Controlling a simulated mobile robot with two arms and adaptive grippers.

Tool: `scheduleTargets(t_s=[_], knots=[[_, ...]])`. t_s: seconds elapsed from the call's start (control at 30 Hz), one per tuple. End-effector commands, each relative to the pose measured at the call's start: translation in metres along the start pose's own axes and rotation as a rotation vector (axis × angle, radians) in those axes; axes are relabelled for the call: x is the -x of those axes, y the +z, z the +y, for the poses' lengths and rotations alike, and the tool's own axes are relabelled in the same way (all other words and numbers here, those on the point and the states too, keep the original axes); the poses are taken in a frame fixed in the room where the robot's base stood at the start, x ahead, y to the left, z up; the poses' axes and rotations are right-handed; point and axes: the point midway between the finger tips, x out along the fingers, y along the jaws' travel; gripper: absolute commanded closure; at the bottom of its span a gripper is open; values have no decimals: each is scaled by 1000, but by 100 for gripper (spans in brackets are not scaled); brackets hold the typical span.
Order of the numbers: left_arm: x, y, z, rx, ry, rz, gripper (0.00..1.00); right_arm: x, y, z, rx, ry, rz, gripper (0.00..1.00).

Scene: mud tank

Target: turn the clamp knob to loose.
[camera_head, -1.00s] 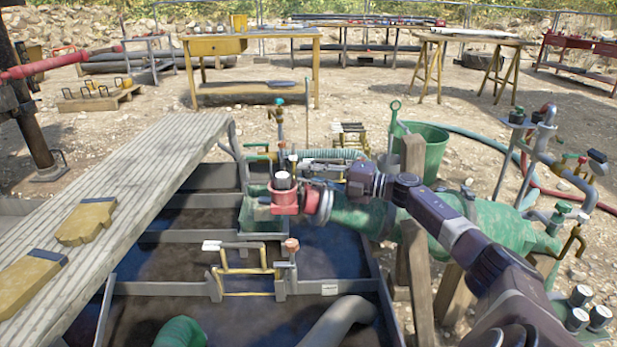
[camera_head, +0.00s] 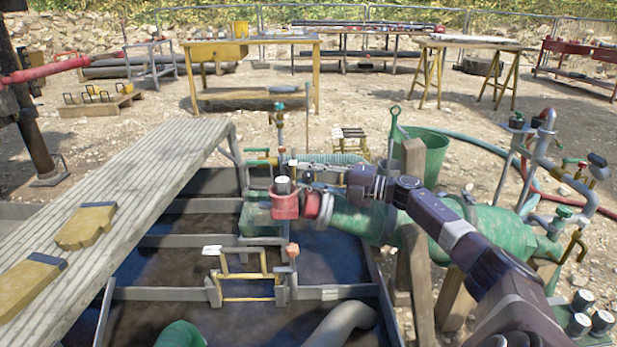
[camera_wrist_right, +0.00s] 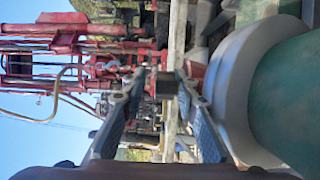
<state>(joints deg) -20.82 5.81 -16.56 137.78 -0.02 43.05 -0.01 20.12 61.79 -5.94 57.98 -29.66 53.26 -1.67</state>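My right arm reaches in from the lower right of the head view. Its gripper (camera_head: 302,166) is above and behind a red fitting (camera_head: 285,205) with a dark, pale-topped cap. In the right wrist view the two fingers of this gripper (camera_wrist_right: 160,80) are apart. A small dark red block (camera_wrist_right: 163,86) shows between or just beyond the fingertips; contact cannot be told. I cannot tell for certain whether this block is the clamp knob. An orange-pink knob (camera_head: 293,250) stands on an upright post nearer the camera, below the gripper. My left gripper is out of view.
A green pipe body (camera_head: 360,222) lies under my right arm. The mud tank's grey frame (camera_head: 190,293) spreads below. A green bucket (camera_head: 432,150) stands behind the arm. Valve pipework (camera_head: 545,150) is at right.

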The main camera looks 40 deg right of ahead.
Motion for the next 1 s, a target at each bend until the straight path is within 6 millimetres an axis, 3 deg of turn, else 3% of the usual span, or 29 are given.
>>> scheduleTargets(t_s=[0.03, 0.43, 1.0], knots=[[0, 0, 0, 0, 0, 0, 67, 0, -1, -7, -4, -11, 2, 67], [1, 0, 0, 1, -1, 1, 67, 8, -2, -12, -6, -18, 1, 67], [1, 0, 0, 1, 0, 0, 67, 67, -1, -5, -2, -10, -2, 67]])
